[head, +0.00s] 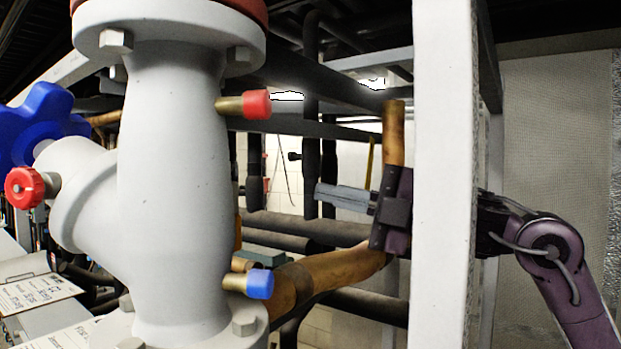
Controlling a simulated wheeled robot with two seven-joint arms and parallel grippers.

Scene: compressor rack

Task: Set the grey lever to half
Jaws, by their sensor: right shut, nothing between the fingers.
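My right gripper (326,197) reaches in from the right, behind the white upright post. Its dark purple hand is in front of the vertical copper pipe, and its grey fingers are shut, pointing left, with nothing seen between them. I cannot make out a grey lever for certain; any lever near the fingers is hidden or blends with them. My left gripper is not in view.
A large light grey valve body (175,180) with a blue handwheel (40,125) fills the left foreground. The white post (443,120) stands in front of my right wrist. Copper pipe (345,270) and dark pipes (285,225) run around the hand.

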